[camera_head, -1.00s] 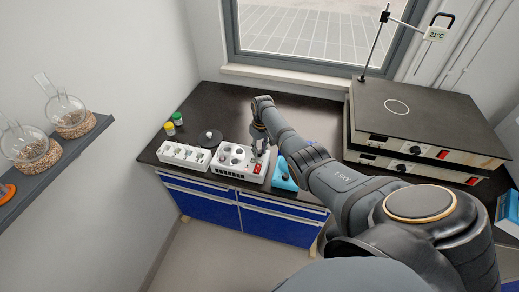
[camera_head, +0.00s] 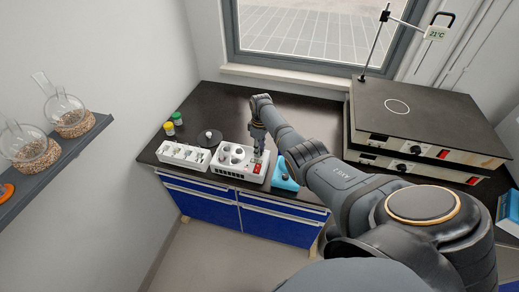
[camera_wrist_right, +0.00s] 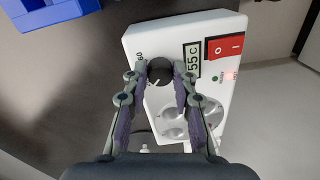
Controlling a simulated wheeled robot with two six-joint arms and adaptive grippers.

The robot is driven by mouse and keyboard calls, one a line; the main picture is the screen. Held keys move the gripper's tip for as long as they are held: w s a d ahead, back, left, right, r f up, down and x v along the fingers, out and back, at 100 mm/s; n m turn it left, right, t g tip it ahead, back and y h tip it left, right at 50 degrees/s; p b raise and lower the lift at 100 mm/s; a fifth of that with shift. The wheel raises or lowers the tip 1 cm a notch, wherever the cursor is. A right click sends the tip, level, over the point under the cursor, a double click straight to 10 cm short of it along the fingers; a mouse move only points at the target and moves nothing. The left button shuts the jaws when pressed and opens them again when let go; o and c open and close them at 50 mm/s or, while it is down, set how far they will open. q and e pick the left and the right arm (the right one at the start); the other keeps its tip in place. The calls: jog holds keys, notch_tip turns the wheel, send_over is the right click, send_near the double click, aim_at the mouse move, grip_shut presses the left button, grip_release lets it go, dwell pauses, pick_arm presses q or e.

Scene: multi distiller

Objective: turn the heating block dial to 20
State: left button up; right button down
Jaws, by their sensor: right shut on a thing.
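The white heating block (camera_head: 226,170) stands on the dark bench. In the right wrist view the block (camera_wrist_right: 215,32) shows its black round dial (camera_wrist_right: 158,72), with a "60" mark beside it. Its small display (camera_wrist_right: 192,60) reads about 55 c. The red switch (camera_wrist_right: 225,46) is beside the display. My right gripper (camera_wrist_right: 159,80) is shut on the dial, one finger on each side of it. In the head view the right gripper (camera_head: 259,152) is over the block's right end, and its fingertips are too small to make out. My left gripper is not in view.
A blue item (camera_head: 284,178) is close on the right. Stacked hotplates (camera_head: 415,115) fill the right.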

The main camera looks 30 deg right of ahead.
dwell(0.4)
jog(key=c, duration=1.1)
grip_release()
jog(key=shift+o, duration=0.2)
jog(key=shift+r, duration=0.35)
notch_tip(320, 180, up, 11)
jog(key=shift+w+d+r, duration=0.15)
jog(key=shift+w+d, duration=0.05)
jog(key=shift+d, duration=0.05)
